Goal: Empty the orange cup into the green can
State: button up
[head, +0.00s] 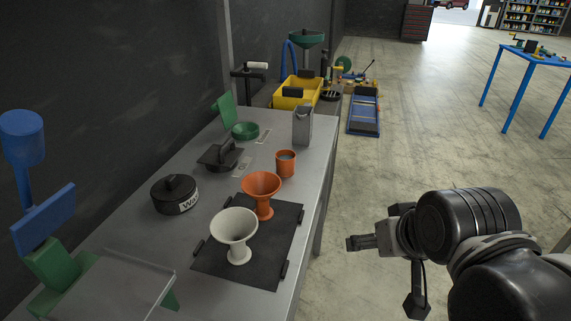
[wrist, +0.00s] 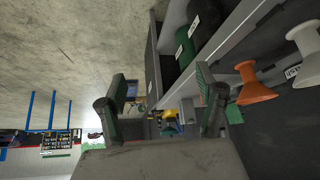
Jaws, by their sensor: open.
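The orange cup (head: 286,168) stands upright near the right edge of the grey bench, with something bluish-grey inside. A low round green container (head: 245,131), which looks like the green can, sits open farther back; its contents cannot be made out. My gripper (head: 352,243) is to the right of the bench, over the floor, and apart from both. In the wrist view my gripper's two fingers (wrist: 161,78) are spread with nothing held between them. I cannot pick out the orange cup in the wrist view.
An orange funnel-shaped vessel (head: 261,186) and a white one (head: 235,228) stand on a black mat (head: 270,260). A black lidded pot (head: 174,197), a dark flat piece with a handle (head: 218,157) and a grey canister (head: 302,127) share the bench.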

jog(key=w+a+r+n+y+p, duration=0.1)
jog(key=w+a+r+n+y, duration=0.15)
jog(key=w, duration=0.45)
jog(key=w+a+r+n+y+p, duration=0.1)
jog(key=w+a+n+y, duration=0.15)
jog(key=w, duration=0.45)
jog(key=n+t+y+p, duration=0.1)
jog(key=n+y, duration=0.4)
send_near(290, 156)
jog(key=x, duration=0.6)
jog(key=shift+w+a+r+b, duration=0.2)
jog(key=shift+w+r+b, duration=0.05)
jog(key=shift+b, duration=0.05)
jog(key=shift+s+f+b+x, duration=0.1)
jog(key=shift+f+b+x, duration=0.1)
jog(key=shift+x, duration=1.1)
jog(key=shift+s+f+b+x, duration=0.1)
jog(key=shift+f+b+x, duration=0.05)
jog(key=shift+x, duration=1.2)
jog(key=c, duration=1.3)
